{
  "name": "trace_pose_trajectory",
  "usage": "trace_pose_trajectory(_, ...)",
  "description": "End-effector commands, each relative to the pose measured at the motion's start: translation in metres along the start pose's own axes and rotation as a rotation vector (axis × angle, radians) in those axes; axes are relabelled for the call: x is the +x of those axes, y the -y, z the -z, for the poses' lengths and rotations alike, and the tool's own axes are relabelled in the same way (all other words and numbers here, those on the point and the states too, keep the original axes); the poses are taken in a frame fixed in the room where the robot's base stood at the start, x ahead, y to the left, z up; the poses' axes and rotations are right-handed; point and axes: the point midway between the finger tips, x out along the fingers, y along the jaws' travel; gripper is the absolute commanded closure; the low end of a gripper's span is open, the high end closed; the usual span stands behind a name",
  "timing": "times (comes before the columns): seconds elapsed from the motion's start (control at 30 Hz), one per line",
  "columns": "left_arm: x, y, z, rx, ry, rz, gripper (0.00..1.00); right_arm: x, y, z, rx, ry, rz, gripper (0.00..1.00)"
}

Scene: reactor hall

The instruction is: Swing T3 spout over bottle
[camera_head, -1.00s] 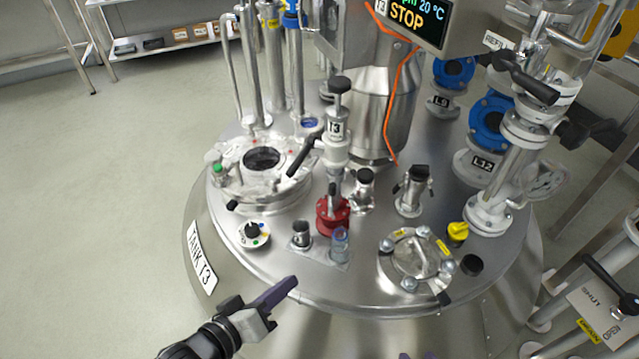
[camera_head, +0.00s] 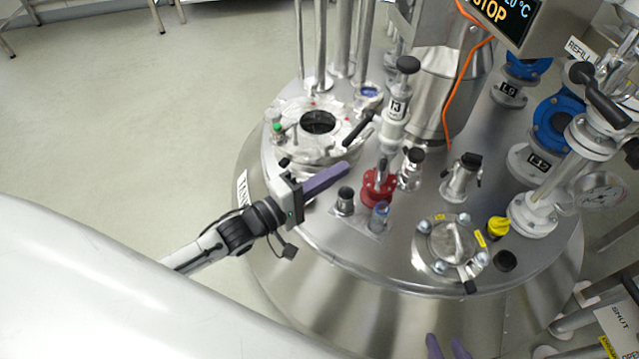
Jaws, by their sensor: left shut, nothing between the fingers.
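The T3 sampling valve (camera_head: 395,112), white-labelled with a black knob on top and a black lever, stands upright on the tank lid. A red collar (camera_head: 378,190) with a short metal part rising from it sits just below it; I cannot tell which piece is the spout. A small clear bluish bottle (camera_head: 380,216) stands in front of the red collar, not under the T3 valve. My left gripper (camera_head: 343,167) is shut and empty, its purple fingers left of the red collar, seemingly apart from it.
A dark-capped fitting (camera_head: 345,200) stands left of the bottle. An open manway (camera_head: 318,122) lies behind my left gripper. Metal fittings (camera_head: 461,178) and a bolted round cover (camera_head: 452,247) stand to the right.

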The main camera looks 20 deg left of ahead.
Motion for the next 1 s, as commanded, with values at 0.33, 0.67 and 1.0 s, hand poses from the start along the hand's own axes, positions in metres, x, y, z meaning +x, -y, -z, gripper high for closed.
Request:
trace_pose_trajectory(0.33,0.05,0.001,-0.022,-0.002,0.0,-0.001,1.0,0.004,0.001,-0.002,0.011,-0.011,0.004,0.69)
trace_pose_trajectory(0.67,0.056,0.0,-0.029,0.0,0.0,0.001,1.0,0.004,0.002,-0.002,0.013,-0.013,0.005,0.69)
trace_pose_trajectory(1.0,0.061,-0.004,-0.044,-0.005,0.0,0.001,1.0,-0.006,0.003,0.006,0.006,-0.008,0.004,0.69)
